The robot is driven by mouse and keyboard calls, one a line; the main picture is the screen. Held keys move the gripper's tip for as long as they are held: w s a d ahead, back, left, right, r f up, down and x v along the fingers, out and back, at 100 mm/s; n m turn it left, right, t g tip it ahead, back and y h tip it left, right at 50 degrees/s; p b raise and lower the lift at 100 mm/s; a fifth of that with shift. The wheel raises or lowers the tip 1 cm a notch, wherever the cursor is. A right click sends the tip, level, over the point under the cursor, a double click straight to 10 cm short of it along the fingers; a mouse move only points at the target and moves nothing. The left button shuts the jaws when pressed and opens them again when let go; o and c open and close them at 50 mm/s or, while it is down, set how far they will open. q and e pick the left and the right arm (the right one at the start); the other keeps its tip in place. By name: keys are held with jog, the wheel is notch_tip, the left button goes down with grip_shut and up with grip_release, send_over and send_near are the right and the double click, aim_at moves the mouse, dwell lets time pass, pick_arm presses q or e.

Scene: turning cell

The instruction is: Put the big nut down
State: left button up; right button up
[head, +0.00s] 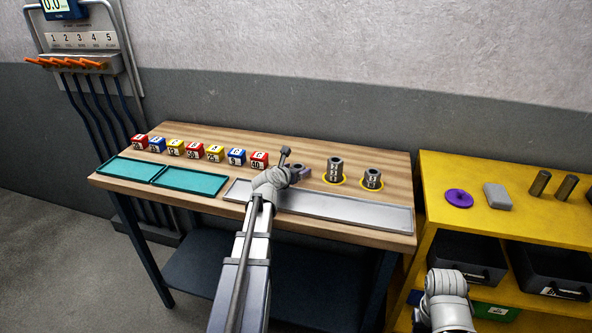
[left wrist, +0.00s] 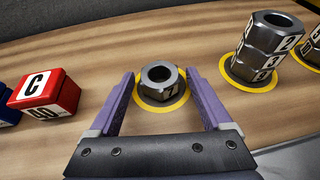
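A dark grey hex nut (left wrist: 151,91) marked 7 sits flat on the table inside a yellow ring (left wrist: 179,103) in the left wrist view. My left gripper (left wrist: 160,78) has its two purple fingers spread on either side of this nut, with a gap showing on both sides. In the head view my left gripper (head: 298,172) is low over the table, left of the nut stacks, and my arm hides most of that spot. My right gripper is not seen; only a grey part of my right arm shows at the lower right of the head view.
Two nut stacks (head: 335,171) (head: 372,179) stand on yellow rings to the right. A row of coloured blocks, including a red block (head: 259,158), stands to the left. Teal trays (head: 189,179) and a long grey tray (head: 350,208) lie along the front. A yellow shelf (head: 500,222) stands at right.

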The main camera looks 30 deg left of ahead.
pick_arm(q)
jog(key=shift+r, duration=0.25)
jog(key=p+v, duration=0.4)
jog(key=v, duration=0.7)
jog(key=shift+s+p, duration=0.4)
jog(key=shift+s, duration=0.1)
